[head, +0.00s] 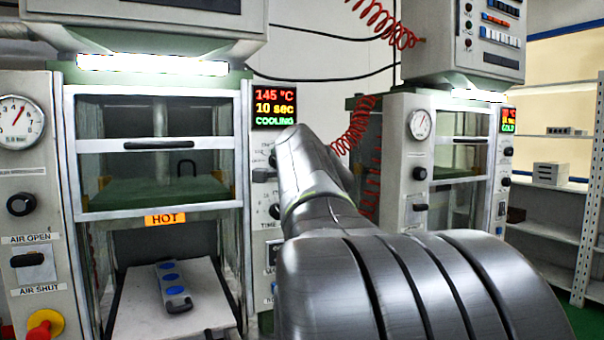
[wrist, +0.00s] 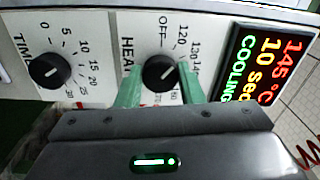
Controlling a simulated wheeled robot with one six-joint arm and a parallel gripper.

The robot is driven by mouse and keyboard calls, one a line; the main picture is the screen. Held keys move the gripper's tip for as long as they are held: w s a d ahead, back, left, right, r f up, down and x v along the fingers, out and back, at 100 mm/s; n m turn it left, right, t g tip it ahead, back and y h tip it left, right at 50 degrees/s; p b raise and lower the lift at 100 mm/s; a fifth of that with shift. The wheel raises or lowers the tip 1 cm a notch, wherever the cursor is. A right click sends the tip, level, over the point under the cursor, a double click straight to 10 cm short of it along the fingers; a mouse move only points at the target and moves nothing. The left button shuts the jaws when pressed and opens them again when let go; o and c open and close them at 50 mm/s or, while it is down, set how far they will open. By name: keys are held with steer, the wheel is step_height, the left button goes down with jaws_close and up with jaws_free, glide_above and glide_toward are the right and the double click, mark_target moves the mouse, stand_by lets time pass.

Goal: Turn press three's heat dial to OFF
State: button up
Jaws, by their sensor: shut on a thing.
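The heat dial (wrist: 158,72) is a black round knob on a white panel, with OFF and temperature marks around it. My gripper (wrist: 159,88) has its green fingers shut on this dial, one on each side, in the wrist view. The dial's exact setting is hard to read. The press's display (head: 274,108) reads 145 °C, 10 sec and COOLING; it also shows in the wrist view (wrist: 252,68). In the head view my arm hides the dial and my gripper. I see no press number.
The time dial (wrist: 50,70) sits beside the heat dial on the same panel. The press has a HOT label (head: 165,219) and a mould with blue discs (head: 171,287) on its lower plate. A second press (head: 405,165) and white shelving (head: 560,232) stand at right.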

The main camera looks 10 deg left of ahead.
steer(key=shift+d+r+n+b, duration=0.1)
steer(key=shift+r+n+b, duration=0.1)
steer(key=shift+n+b, duration=1.45)
steer(key=shift+r+n+b, duration=0.15)
steer(key=shift+n+b, duration=1.05)
steer(key=shift+n, duration=0.85)
steer(key=shift+r, duration=0.1)
steer(key=o, duration=1)
steer(key=shift+f, duration=0.2)
steer(key=shift+f, duration=0.1)
steer(key=b+v, duration=0.2)
steer(key=v, duration=1.1)
steer(key=shift+s+d, duration=0.25)
steer(key=shift+d, duration=0.1)
